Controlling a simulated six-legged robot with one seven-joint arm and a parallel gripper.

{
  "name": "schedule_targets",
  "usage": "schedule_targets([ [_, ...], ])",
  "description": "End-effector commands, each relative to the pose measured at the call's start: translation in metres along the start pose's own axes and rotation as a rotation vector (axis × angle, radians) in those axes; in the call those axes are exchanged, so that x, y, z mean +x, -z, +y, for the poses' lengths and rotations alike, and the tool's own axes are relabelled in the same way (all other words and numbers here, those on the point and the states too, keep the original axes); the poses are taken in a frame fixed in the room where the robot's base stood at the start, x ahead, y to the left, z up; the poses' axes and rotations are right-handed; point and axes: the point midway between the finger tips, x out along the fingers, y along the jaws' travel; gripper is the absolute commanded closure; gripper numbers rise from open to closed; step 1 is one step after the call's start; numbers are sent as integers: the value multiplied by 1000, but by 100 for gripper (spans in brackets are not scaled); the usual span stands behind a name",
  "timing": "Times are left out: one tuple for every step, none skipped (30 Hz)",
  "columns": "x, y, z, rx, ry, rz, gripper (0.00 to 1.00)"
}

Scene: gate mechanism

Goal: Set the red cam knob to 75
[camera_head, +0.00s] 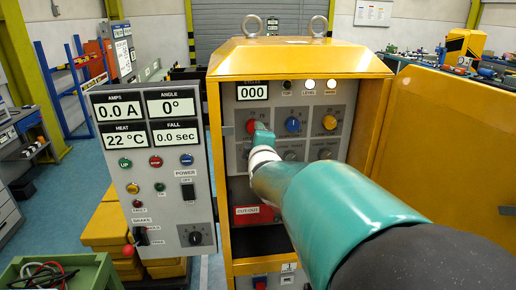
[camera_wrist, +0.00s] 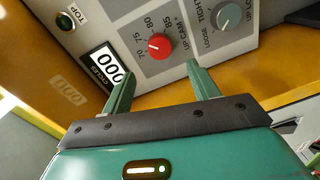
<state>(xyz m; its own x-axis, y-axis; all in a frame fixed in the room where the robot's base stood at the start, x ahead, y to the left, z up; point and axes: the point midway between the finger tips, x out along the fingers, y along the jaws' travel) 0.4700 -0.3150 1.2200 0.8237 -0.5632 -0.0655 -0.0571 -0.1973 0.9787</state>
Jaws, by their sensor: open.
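The red cam knob (camera_head: 251,127) is at the upper left of the knob panel inside the yellow cabinet. In the wrist view the red knob (camera_wrist: 160,46) sits on a grey plate marked 70, 75, 80 and 85. A small pale mark shows on its face, but I cannot tell its exact reading. My gripper (camera_wrist: 160,72) is open, with its two green fingers apart and nothing between the tips. The knob appears just beyond the fingertips, between them in the picture. In the head view my gripper (camera_head: 263,136) partly covers the panel next to the knob.
A blue knob (camera_head: 292,125) and a yellow knob (camera_head: 329,122) stand right of the red one. A grey knob (camera_wrist: 228,16) is close by in the wrist view. A counter (camera_head: 253,92) reads 000. The display panel (camera_head: 150,170) and the open yellow door (camera_head: 430,150) flank the cabinet.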

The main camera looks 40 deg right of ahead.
Motion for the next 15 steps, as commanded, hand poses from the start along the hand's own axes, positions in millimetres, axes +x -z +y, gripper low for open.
schedule_targets([
  [-10, 0, 1, 2, -3, 0, 40],
  [-16, -1, 1, 3, -2, -1, 40],
  [-22, -1, 1, 3, -3, -1, 40],
  [-27, -1, 1, 1, -3, -1, 40],
  [-32, 0, 1, 1, -2, 0, 40],
  [-37, 0, 1, 2, -3, 0, 40],
  [-41, -1, 1, 2, -2, -1, 40],
  [-44, -1, 1, 2, -1, -1, 40],
  [-48, -1, 1, 2, -1, -1, 40],
  [-50, -1, 0, 1, -1, -1, 40],
  [-52, 0, 0, 0, 0, -1, 40],
  [-54, 0, 0, 0, 1, -1, 40],
  [-55, 0, 0, 0, 1, -1, 40],
  [-56, 0, 0, 0, 0, 0, 40],
  [-56, 0, 0, 0, 1, 0, 40],
])
